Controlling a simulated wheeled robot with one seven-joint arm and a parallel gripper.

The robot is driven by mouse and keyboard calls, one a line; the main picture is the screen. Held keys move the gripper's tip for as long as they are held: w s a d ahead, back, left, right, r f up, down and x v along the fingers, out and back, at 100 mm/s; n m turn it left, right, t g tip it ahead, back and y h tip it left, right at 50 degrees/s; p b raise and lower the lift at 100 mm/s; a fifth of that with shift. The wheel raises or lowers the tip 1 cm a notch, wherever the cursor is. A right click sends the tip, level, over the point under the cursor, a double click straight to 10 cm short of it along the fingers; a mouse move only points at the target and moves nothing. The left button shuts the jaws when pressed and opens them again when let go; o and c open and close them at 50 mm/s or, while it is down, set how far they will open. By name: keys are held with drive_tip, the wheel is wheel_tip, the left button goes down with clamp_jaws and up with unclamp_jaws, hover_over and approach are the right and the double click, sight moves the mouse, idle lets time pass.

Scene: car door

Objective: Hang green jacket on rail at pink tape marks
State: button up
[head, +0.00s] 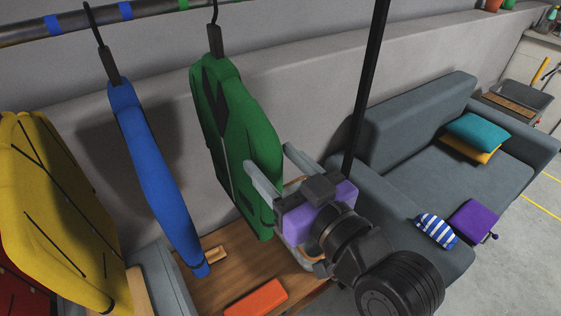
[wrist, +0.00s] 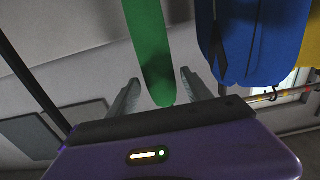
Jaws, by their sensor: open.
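The green jacket (head: 232,130) hangs upright in the head view from a dark hanger whose hook reaches the rail (head: 85,20) at the top edge. My gripper (head: 268,157) is open and empty at the jacket's right side. In the wrist view, the lower part of the green jacket (wrist: 150,45) shows between the open fingers of my gripper (wrist: 160,80); I cannot tell whether it touches them. The rail carries blue tape (head: 53,24) and green tape (head: 183,4). I cannot make out pink tape in the head view.
A blue jacket (head: 155,170) hangs left of the green one, and a yellow jacket (head: 50,200) further left. A wooden bench (head: 235,255) below holds an orange item (head: 256,297). A black post (head: 367,90) stands to the right, before a grey sofa (head: 410,140).

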sight(254, 138)
drive_tip(key=shift+p+x, duration=1.05)
drive_tip(key=shift+x, duration=2.45)
clamp_jaws()
drive_tip(key=shift+r, duration=0.1)
drive_tip(key=shift+r, duration=0.4)
